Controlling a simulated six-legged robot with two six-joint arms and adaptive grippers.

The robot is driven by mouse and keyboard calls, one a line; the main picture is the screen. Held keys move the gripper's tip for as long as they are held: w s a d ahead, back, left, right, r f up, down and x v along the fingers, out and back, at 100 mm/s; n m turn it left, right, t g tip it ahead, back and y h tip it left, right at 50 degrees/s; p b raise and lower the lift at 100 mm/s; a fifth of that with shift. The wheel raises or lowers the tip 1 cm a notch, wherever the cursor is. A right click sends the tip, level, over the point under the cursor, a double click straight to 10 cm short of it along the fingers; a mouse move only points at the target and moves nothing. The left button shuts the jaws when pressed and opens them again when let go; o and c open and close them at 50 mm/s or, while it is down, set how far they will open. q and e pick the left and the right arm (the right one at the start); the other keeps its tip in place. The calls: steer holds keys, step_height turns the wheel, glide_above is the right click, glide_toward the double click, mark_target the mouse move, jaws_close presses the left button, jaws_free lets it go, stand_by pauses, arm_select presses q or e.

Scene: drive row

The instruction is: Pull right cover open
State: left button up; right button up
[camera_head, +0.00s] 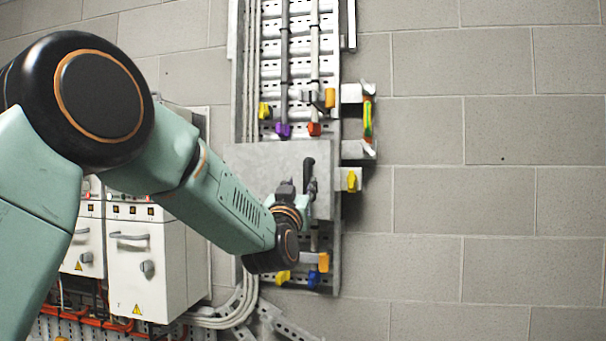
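A flat grey metal cover (262,158) sits on the perforated wall rack in the middle of the head view. A black upright handle (308,168) shows near the cover's right edge. My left arm comes in from the left, and my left gripper (299,188) is in front of the cover at the handle's lower part. Its fingers are small and dark here; I cannot tell whether they are shut on the handle. My arm and wrist hide the cover's lower left part. My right gripper is not in view.
Coloured valve handles sit above the cover, with yellow (352,180), orange (323,262) and blue ones beside and below it. A green-and-orange part (367,118) juts out at the right. White electrical cabinets (150,262) stand lower left. The block wall at right is bare.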

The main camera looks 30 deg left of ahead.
mark_target(305, 177)
arm_select(q)
steer(key=p+x, duration=0.1)
steer(key=x, duration=0.2)
steer(key=shift+w+r, duration=0.2)
steer(key=shift+r, duration=0.1)
steer(key=shift+w+r+p, duration=0.1)
steer(key=shift+w+p, duration=0.2)
steer(key=shift+w, duration=0.3)
steer(key=shift+w+a, duration=0.1)
steer(key=shift+a, duration=0.05)
steer(key=shift+a, duration=0.1)
steer(key=shift+s, duration=0.25)
steer(key=shift+c, duration=0.7)
steer(key=shift+w+d, duration=0.2)
steer(key=shift+d, duration=0.1)
steer(key=c, duration=0.6)
steer(key=shift+s, duration=0.1)
jaws_close()
steer(key=shift+a, duration=0.1)
